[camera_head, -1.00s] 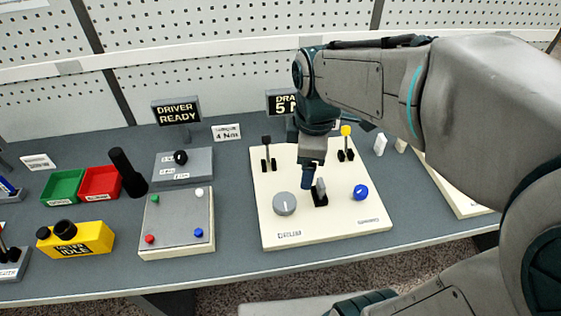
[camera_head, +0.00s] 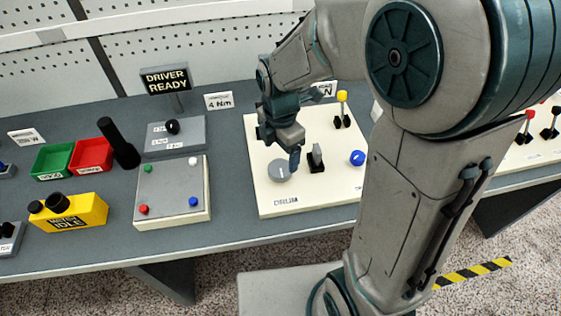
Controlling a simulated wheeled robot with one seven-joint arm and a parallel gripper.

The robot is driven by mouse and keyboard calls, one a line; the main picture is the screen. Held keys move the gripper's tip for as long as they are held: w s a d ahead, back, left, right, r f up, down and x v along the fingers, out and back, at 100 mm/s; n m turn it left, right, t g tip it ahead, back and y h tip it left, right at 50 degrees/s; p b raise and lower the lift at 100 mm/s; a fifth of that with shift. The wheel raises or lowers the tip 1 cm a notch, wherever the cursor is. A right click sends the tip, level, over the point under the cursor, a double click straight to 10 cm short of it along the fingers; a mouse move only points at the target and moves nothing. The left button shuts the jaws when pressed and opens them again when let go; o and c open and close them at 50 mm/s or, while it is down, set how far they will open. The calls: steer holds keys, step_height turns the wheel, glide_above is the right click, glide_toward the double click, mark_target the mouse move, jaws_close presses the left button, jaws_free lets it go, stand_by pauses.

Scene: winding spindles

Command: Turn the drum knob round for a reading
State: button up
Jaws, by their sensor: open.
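The cream control panel (camera_head: 240,195) lies on the bench in the middle of the view. On it are a grey round knob (camera_head: 278,171) at the front left, a dark-based grey lever (camera_head: 316,158) beside it, and a blue knob (camera_head: 357,158) at the right. Whether a finger touches anything cannot be told. The drum display is mostly hidden behind my arm.
A yellow-topped lever (camera_head: 342,108) stands at the panel's back right. To the left are a grey plate with coloured pegs (camera_head: 172,190), a black screwdriver-like handle (camera_head: 119,145), red (camera_head: 92,155) and green (camera_head: 52,161) bins and a yellow box (camera_head: 70,213).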

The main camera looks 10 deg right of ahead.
mark_target(280, 167)
steer(key=shift+f, duration=2.75)
steer(key=c, duration=1)
